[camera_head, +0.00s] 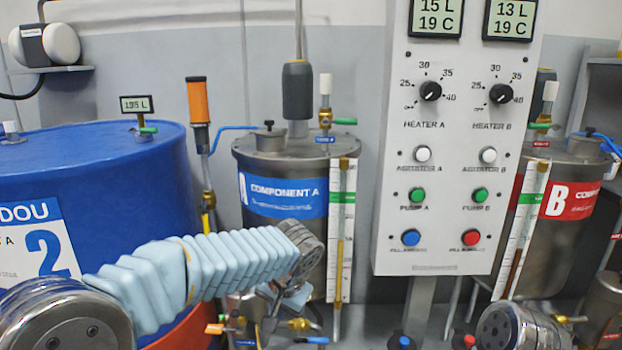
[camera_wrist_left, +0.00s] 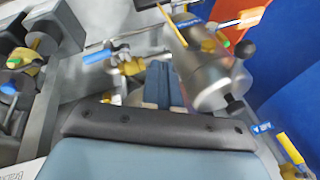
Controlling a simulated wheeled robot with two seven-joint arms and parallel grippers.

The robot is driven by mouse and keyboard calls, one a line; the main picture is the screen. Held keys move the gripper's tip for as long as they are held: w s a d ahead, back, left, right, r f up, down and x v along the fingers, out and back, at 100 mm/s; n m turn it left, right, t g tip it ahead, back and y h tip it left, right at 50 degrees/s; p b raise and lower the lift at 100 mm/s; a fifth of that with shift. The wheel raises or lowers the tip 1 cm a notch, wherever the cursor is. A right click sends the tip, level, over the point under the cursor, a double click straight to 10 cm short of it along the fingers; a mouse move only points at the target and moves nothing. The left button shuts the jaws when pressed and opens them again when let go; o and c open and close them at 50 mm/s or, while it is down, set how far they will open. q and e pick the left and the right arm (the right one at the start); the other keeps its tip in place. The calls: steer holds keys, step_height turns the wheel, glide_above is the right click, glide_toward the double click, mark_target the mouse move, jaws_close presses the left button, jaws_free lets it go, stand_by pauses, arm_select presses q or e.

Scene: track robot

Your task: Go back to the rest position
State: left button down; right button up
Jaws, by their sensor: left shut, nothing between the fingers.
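My left arm (camera_head: 215,262), in a pale blue ribbed sleeve, reaches in from the left in the head view. Its wrist bends down in front of the Component A tank (camera_head: 285,160). My left gripper (camera_wrist_left: 163,88) shows in the left wrist view with its blue fingers together and nothing between them. It is above pipes and valves near a metal cylinder (camera_wrist_left: 212,75). In the head view the fingers are hard to make out among the fittings. A metal joint of my right arm (camera_head: 512,328) shows at the lower right; the right gripper is out of view.
A blue drum (camera_head: 110,165) stands at the left. A control panel (camera_head: 455,150) with knobs and buttons stands right of centre, and the Component B tank (camera_head: 560,240) is at the right. A blue-handled valve (camera_wrist_left: 105,55) is close left of the left fingers.

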arm_select(q)
steer(key=s+f+n+g+h, duration=0.15)
steer(key=s+f, duration=0.25)
steer(key=f, duration=0.9)
steer(key=s+f+m+g+h, duration=0.1)
steer(key=s+f+g+h, duration=0.2)
steer(key=f, duration=1.1)
steer(key=s+a+f+n+t+h, duration=0.1)
steer(key=s+a+f+n, duration=0.1)
steer(key=s+f, duration=0.3)
steer(key=s+a+f+n+h, duration=0.1)
steer(key=s+f, duration=0.4)
steer(key=s, duration=0.5)
steer(key=a+n, duration=0.1)
steer(key=n, duration=0.1)
steer(key=shift+s+f+n+t, duration=0.35)
steer(key=shift+s+f, duration=0.05)
